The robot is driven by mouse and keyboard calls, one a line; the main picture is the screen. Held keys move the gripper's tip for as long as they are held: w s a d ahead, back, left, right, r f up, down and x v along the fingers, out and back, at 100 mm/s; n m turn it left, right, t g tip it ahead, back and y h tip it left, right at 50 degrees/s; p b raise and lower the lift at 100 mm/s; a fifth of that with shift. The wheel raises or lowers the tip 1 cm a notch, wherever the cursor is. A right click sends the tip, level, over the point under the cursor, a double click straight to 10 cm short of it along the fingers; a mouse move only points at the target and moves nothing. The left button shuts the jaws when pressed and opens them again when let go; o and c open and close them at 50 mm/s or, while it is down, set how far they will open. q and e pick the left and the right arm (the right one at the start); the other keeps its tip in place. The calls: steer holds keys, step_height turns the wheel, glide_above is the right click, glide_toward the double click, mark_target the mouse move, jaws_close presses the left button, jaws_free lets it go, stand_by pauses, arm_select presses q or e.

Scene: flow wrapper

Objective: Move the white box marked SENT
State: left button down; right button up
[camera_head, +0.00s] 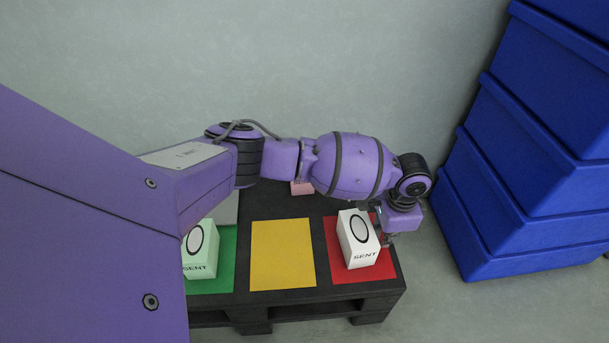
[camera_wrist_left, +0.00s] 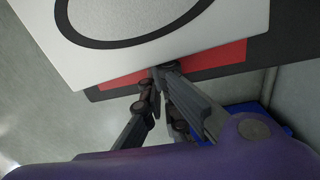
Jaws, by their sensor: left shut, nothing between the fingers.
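The white box marked SENT (camera_head: 358,240), with a black oval on its top, stands on the red square (camera_head: 343,276) at the right of the dark pallet. My left gripper (camera_head: 386,239) is at the box's right side, partly hidden by my wrist. In the left wrist view the box's white face with the oval (camera_wrist_left: 225,25) fills the top, above the red patch (camera_wrist_left: 228,56). There the fingers of my left gripper (camera_wrist_left: 158,72) are shut and empty, tips close to the box's edge. I cannot tell whether they touch it. My right gripper is not in view.
A light green box marked SENT (camera_head: 200,250) stands on the green square (camera_head: 225,277) at the left. The yellow square (camera_head: 282,255) between is empty. A pink object (camera_head: 302,187) shows behind, partly hidden by my arm. Stacked blue crates (camera_head: 540,150) stand at the right.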

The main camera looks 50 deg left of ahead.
mark_target(350, 239)
arm_select(q)
steer(key=s+a+p, duration=0.1)
steer(key=p, duration=0.1)
steer(key=s+a+r+p, duration=0.1)
steer(key=s+p, duration=0.1)
steer(key=p, duration=0.1)
steer(key=shift+a, duration=0.25)
steer(key=s+a+p, duration=0.1)
steer(key=s+p, duration=0.1)
steer(key=s+a+p, duration=0.2)
steer(key=shift+s+a, duration=0.15)
steer(key=shift+a, duration=0.05)
steer(key=s+a+p, duration=0.1)
steer(key=s+a, duration=0.1)
steer(key=s+a+p, duration=0.2)
steer(key=s, duration=0.1)
steer(key=s+a+p, duration=0.2)
steer(key=shift+s+f, duration=0.15)
steer(key=shift+f, duration=0.15)
steer(key=shift+s+a+f+p, duration=0.1)
steer(key=shift+s+p, duration=0.1)
steer(key=shift+p, duration=0.15)
steer(key=shift+f, duration=0.1)
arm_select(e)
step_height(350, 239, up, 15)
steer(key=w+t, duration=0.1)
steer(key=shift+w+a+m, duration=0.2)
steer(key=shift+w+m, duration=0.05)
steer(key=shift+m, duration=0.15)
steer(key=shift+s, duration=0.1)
